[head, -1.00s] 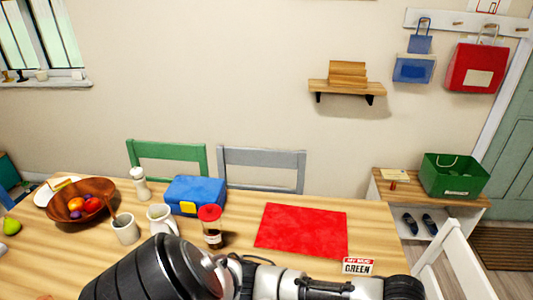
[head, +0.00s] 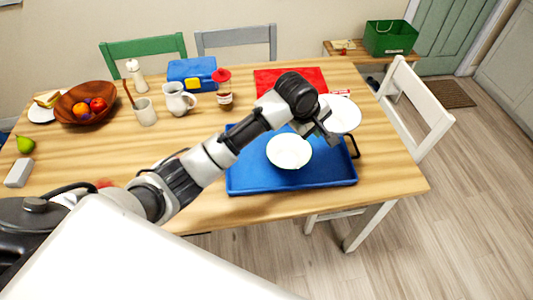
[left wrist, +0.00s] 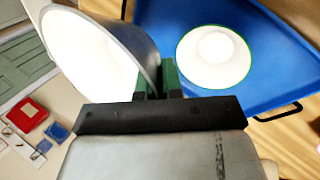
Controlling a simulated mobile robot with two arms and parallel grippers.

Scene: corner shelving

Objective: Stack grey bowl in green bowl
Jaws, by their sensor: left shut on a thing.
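My left gripper (head: 324,132) is over the right part of a blue tray on the table. It is shut on the wall of the grey bowl (head: 338,112), which has a pale inside and a grey outer wall. In the left wrist view the grey bowl (left wrist: 98,50) fills the upper left, beside the green fingers (left wrist: 158,80). The green bowl (head: 289,151) sits on the tray, with a white inside. Its thin green rim shows in the left wrist view (left wrist: 213,57). The held bowl is to the right of and beyond the green bowl. My right gripper is not in view.
The blue tray (head: 290,182) has dark handles. A red mat (head: 290,79), a red-lidded jar (head: 224,91), a white pitcher (head: 178,99) and a blue box (head: 191,73) stand beyond it. A white chair (head: 427,110) is at the right. The table's front is mostly clear.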

